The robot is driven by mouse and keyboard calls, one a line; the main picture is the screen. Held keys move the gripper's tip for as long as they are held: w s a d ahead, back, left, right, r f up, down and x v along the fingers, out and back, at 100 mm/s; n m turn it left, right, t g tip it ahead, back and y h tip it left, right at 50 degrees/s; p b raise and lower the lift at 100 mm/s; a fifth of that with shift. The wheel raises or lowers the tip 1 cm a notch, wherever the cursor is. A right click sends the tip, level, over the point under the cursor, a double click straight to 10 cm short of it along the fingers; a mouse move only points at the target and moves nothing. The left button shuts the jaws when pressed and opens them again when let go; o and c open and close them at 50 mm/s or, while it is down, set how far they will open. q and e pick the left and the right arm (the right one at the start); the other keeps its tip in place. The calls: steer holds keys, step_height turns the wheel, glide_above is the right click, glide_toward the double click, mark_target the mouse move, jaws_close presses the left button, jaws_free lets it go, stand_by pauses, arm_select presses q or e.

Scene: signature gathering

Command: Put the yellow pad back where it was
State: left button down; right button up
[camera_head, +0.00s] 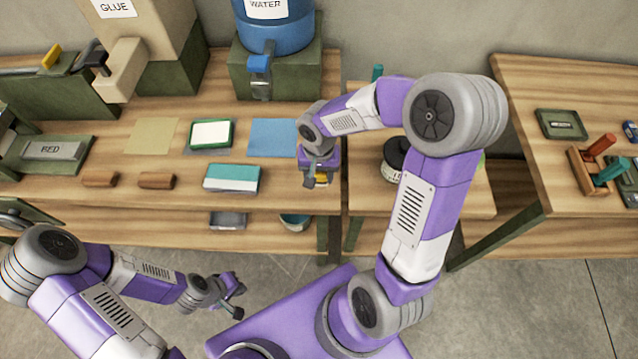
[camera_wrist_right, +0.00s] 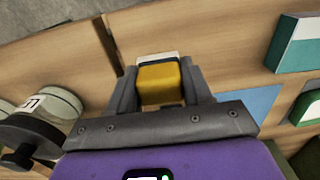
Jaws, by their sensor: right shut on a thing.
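The yellow pad (camera_wrist_right: 159,86) is a small yellow block with a white edge. It sits between the two grey fingers of my right gripper (camera_wrist_right: 160,88), which is shut on it. In the head view, my right gripper (camera_head: 320,180) is over the front right end of the long wooden table, and a bit of the yellow pad (camera_head: 322,181) shows beside the fingers. I cannot tell whether the pad touches the table. My left gripper (camera_head: 232,295) is low in front of the table, away from the pad, and its finger opening is unclear.
A tan mat (camera_head: 152,135), a green-framed pad (camera_head: 210,134) and a blue mat (camera_head: 272,137) lie on the table. A teal-and-white box (camera_head: 232,178) is left of my right gripper. A blue water container (camera_head: 275,42) stands behind. A dark-lidded jar (camera_head: 396,158) is to the right.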

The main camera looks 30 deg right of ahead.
mark_target(319, 183)
step_height(319, 183, down, 4)
steer(key=shift+s+r+b, duration=0.1)
steer(key=shift+b, duration=0.3)
steer(key=shift+f, duration=0.3)
steer(key=shift+f, duration=0.15)
steer(key=o, duration=1)
